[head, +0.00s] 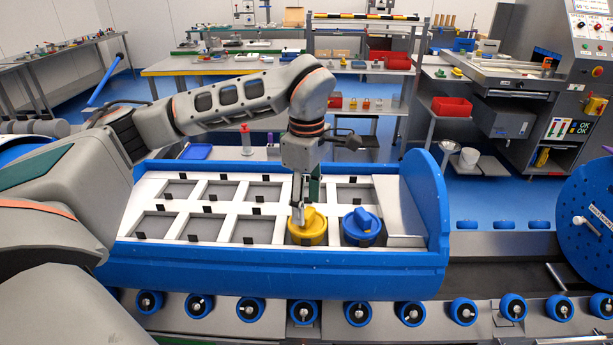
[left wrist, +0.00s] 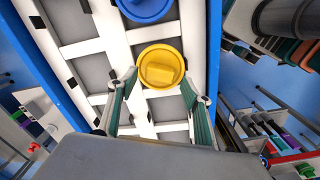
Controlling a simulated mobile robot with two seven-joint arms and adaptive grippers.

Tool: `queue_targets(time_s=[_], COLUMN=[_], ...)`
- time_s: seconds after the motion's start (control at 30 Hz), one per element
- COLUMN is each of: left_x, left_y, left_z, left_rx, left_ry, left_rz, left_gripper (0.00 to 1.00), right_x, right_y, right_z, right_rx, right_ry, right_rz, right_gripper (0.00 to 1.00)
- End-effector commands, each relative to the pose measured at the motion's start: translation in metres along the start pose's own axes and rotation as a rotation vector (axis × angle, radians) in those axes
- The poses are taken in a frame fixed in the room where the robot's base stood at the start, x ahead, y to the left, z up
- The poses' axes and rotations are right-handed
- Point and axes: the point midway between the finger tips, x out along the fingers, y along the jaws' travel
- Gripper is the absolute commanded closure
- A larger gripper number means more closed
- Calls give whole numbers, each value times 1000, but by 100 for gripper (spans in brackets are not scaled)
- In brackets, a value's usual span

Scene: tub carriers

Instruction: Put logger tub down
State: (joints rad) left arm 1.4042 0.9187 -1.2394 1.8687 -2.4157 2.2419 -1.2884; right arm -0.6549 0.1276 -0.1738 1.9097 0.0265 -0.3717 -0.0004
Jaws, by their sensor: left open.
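A yellow tub (head: 307,232) with a raised grip on its lid sits upright in a front-row compartment of the blue carrier (head: 280,278). A blue tub (head: 362,228) sits in the compartment to its right. I cannot tell by any label which is the logger tub. My left gripper (head: 299,214) points down at the yellow tub's lid. In the left wrist view my left gripper (left wrist: 160,82) is open, its fingers apart on either side of the yellow tub (left wrist: 162,67); contact cannot be told. My right gripper is not in view.
The carrier's other white-framed compartments (head: 206,228) look empty. Rollers with blue rims (head: 303,311) line the front. A large blue disc (head: 590,220) stands at the right. Benches with red bins (head: 452,106) stand behind, with blue floor between.

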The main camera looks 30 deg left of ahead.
Motion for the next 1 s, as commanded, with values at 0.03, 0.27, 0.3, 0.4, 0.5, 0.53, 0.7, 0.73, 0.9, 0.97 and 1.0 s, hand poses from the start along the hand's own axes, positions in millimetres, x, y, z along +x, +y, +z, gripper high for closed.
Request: queue_targets(time_s=[0.03, 0.27, 0.3, 0.4, 0.5, 0.53, 0.7, 0.73, 0.9, 0.97, 1.0], left_x=[-9, -52, -59, -75, -87, -90, -99, -100, -101, -101, -100], left_y=[1, 1, 1, 1, 0, 0, 0, 0, 0, 0, 0], left_z=[0, 0, 0, 0, 0, 0, 0, 0, 0, 0, 0], left_rx=[-1, -1, -1, -1, -1, 0, 0, 0, 0, 0, 0], left_ry=[0, 0, 0, 0, 0, 0, 0, 0, 0, 0, 0], left_rz=[5, 6, 4, 4, 2, 2, 0, 0, -1, -1, -1], left_gripper=[51, 51, 51, 51, 51, 51, 51, 51, 51, 51, 51], right_x=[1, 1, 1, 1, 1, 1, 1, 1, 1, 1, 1], right_y=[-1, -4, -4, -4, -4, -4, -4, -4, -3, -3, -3], right_z=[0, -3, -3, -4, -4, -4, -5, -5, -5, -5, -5], right_rx=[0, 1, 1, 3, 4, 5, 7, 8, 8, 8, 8], right_ry=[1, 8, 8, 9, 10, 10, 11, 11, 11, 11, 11], right_rz=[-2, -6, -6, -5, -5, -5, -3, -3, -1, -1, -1], right_gripper=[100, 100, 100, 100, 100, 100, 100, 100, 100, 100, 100])
